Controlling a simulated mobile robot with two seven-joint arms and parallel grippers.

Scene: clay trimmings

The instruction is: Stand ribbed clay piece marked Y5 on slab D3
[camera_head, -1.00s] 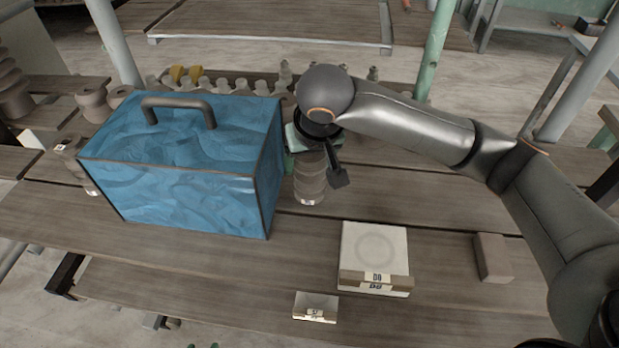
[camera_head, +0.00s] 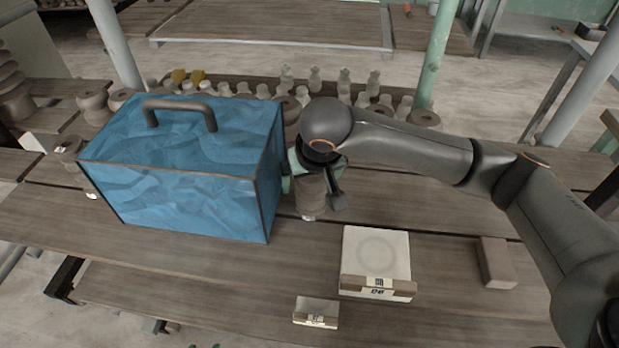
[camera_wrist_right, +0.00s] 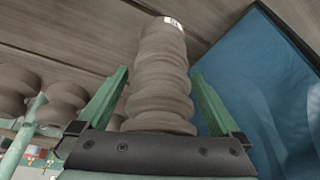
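The grey-brown ribbed clay piece (camera_head: 312,191) is beside the blue box, in my right gripper (camera_head: 318,180). In the right wrist view its ribbed body (camera_wrist_right: 161,80) lies between the two green fingers (camera_wrist_right: 160,82), which appear to press on its sides. A small white label shows at its far end, too small to read. I cannot tell whether its base touches the table. A square pale slab (camera_head: 376,252) with a faint ring on its bare top lies to the right and nearer; its blurred label could read D3 or D8. My left gripper is out of view.
A tall blue box (camera_head: 180,185) with a dark handle stands close left of the piece. A small labelled block (camera_head: 316,311) and a brown brick (camera_head: 497,262) flank the slab. Several clay pieces (camera_head: 345,92) stand behind. Bare planks lie between piece and slab.

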